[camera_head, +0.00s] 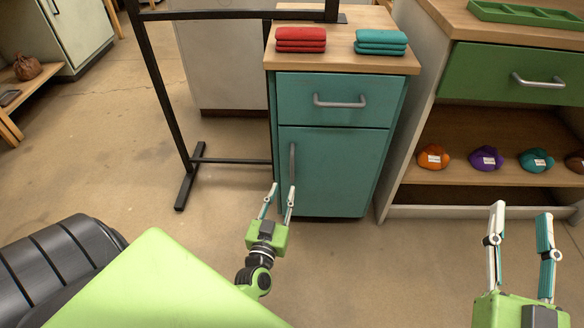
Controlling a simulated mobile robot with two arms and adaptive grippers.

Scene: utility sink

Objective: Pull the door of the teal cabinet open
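The teal cabinet (346,100) stands in the middle with a wooden top. Its upper drawer has a horizontal metal bar handle (340,101). Its lower door (340,170) looks shut and has a vertical metal handle (293,163) near its left edge. My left gripper (281,188) is open, with its fingertips just below the lower end of the door handle in the picture. I cannot tell whether a finger touches the handle. My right gripper (520,212) is open and empty at the lower right, in front of the shelf unit.
Folded red cloths (301,40) and teal cloths (381,43) lie on the cabinet top. A black metal rack (160,90) stands left of the cabinet. A shelf unit (487,193) with a green drawer (510,73) and several small bundles stands at right.

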